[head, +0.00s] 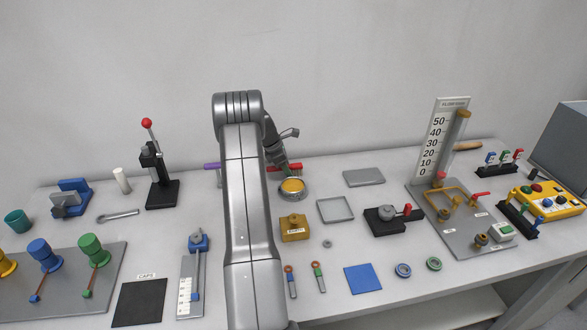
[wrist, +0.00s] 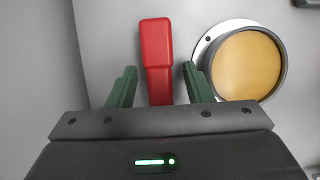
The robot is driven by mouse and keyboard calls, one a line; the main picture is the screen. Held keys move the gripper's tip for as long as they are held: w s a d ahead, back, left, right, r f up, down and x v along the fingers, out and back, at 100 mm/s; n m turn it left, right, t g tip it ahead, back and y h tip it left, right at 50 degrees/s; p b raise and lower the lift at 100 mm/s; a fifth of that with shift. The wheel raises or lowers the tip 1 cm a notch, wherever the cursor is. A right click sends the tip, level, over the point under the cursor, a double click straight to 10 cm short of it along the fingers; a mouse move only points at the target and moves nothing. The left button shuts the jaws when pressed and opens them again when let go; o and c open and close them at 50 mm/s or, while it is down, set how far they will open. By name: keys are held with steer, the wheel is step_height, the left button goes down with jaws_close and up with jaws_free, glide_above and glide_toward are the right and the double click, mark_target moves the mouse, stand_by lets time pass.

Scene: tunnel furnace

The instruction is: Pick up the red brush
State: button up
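The red brush (wrist: 156,42) lies on the table, and its red handle runs up between my fingers in the wrist view. In the head view red parts of the brush (head: 296,167) show on both sides of my gripper (head: 284,168), near the back of the table. My gripper (wrist: 160,82) is open, with one green finger on each side of the handle and a gap on both sides. The lower end of the brush is hidden behind the gripper body. I cannot tell the exact height of the fingertips over the table.
A round dish with a yellow-orange top (wrist: 245,65) stands close to the right finger; it also shows in the head view (head: 292,188). A purple-handled item (head: 212,166) lies to the left, partly behind my arm. A yellow block (head: 294,228) stands in front.

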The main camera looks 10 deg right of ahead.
jaws_close()
steer(key=shift+r, duration=0.1)
step_height(320, 180, up, 10)
steer(key=shift+f+b, duration=0.1)
steer(key=shift+b, duration=0.85)
steer(key=c, duration=0.8)
jaws_free()
steer(key=shift+c, duration=0.2)
